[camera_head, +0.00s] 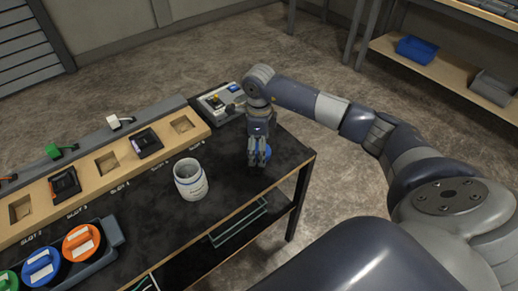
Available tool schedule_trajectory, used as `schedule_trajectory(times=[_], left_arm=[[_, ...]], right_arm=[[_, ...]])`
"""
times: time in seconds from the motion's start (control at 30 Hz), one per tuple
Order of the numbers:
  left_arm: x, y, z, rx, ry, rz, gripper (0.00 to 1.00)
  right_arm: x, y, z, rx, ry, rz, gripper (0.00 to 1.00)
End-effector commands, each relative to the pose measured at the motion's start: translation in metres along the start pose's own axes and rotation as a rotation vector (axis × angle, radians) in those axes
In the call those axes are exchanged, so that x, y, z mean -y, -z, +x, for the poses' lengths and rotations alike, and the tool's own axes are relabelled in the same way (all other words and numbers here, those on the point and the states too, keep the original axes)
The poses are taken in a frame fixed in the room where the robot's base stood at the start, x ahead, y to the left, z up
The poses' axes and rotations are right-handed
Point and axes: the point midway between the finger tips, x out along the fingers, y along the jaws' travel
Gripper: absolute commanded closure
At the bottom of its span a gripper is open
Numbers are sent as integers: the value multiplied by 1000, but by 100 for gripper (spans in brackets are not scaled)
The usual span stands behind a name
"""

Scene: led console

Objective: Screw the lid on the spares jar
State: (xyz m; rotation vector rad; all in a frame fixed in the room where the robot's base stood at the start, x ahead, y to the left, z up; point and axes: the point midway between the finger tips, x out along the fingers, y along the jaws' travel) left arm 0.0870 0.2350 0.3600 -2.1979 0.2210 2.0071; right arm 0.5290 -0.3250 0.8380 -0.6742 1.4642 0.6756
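The spares jar (190,181) is white with a faint band, upright on the dark table, its round mouth open and facing up. My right gripper (258,160) points down over the table to the right of the jar, apart from it. A small blue round thing (267,153), perhaps the lid, shows at the fingers and is partly hidden by them. I cannot tell whether the fingers hold it or stand in front of it. My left gripper is not in view.
A wooden slotted board (105,165) runs along the table's back, with modules in some slots. A grey control box (221,102) stands behind my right gripper. Round handled pieces in green, blue and orange (81,243) sit in a holder at lower left. Clear tabletop lies between jar and gripper.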

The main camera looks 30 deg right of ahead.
Motion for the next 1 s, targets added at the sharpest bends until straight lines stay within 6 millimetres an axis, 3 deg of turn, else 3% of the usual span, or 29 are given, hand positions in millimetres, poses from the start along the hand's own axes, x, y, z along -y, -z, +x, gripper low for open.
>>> schedule_trajectory(times=[0.4,0.43,0.7,1.0], left_arm=[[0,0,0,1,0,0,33],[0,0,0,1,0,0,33],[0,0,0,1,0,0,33],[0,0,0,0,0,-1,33]], right_arm=[[0,0,5,0,1,0,16],[0,0,5,0,1,0,23],[0,0,5,0,1,0,47],[0,0,5,0,1,0,47]])
